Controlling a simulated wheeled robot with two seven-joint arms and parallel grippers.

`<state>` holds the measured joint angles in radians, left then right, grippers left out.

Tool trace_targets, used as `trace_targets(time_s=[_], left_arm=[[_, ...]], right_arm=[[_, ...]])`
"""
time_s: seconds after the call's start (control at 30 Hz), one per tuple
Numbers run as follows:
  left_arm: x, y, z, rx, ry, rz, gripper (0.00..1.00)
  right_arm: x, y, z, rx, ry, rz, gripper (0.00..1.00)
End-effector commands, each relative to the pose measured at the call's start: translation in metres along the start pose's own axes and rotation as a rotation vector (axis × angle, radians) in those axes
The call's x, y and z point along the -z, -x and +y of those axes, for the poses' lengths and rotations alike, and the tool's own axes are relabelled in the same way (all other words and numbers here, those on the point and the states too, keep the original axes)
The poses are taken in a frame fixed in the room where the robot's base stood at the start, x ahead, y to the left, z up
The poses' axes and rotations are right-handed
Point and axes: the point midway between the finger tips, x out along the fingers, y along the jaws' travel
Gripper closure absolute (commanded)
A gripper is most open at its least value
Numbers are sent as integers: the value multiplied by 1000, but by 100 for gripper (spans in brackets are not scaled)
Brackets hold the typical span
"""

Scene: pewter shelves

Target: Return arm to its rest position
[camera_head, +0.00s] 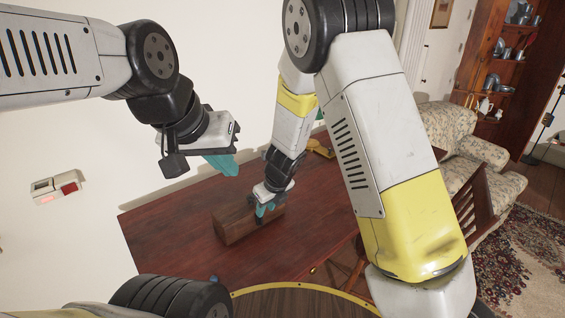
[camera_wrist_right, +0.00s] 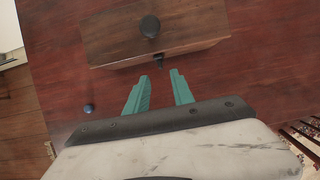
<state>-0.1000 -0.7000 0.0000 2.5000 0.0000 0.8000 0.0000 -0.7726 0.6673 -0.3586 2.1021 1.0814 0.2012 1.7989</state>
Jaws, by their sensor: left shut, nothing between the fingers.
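My left gripper (camera_head: 226,167) hangs high over the table's back left part, in front of the white wall. Its teal fingers are shut with nothing between them. My right gripper (camera_head: 264,212) is lower, at the wooden box (camera_head: 233,227) on the table. In the right wrist view, the right gripper's two teal fingers (camera_wrist_right: 160,82) are apart with an empty gap. Their tips point at the near side of the box (camera_wrist_right: 185,57), which has dark knobs. I cannot tell whether the fingertips touch the box.
The dark red table (camera_head: 165,245) is bare left of the box. A yellow object (camera_head: 320,147) lies at its back. A small bluish round thing (camera_wrist_right: 88,108) shows near the fingers. A wall switch (camera_head: 57,187), a patterned sofa (camera_head: 440,125) and a shelf cabinet (camera_head: 507,60) stand around.

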Motion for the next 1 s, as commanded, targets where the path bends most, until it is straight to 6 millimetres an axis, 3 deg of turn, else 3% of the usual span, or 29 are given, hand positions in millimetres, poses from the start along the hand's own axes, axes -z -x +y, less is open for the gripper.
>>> trace_targets(time_s=[0.17,0.33,0.47,0.6,0.77,1.0], left_arm=[[0,0,0,0,0,0,100],[0,0,0,0,0,0,100],[0,0,0,0,0,0,100],[0,0,0,0,0,0,100],[0,0,0,0,0,0,100],[0,0,0,0,0,0,100]], right_arm=[[-6,27,-4,-27,103,-37,71],[-12,95,-12,-66,407,-129,71],[-5,152,-18,-60,690,-199,71],[14,210,-24,-15,1002,-251,71],[46,268,-29,72,1367,-259,71],[111,336,-33,216,1906,-129,71]])
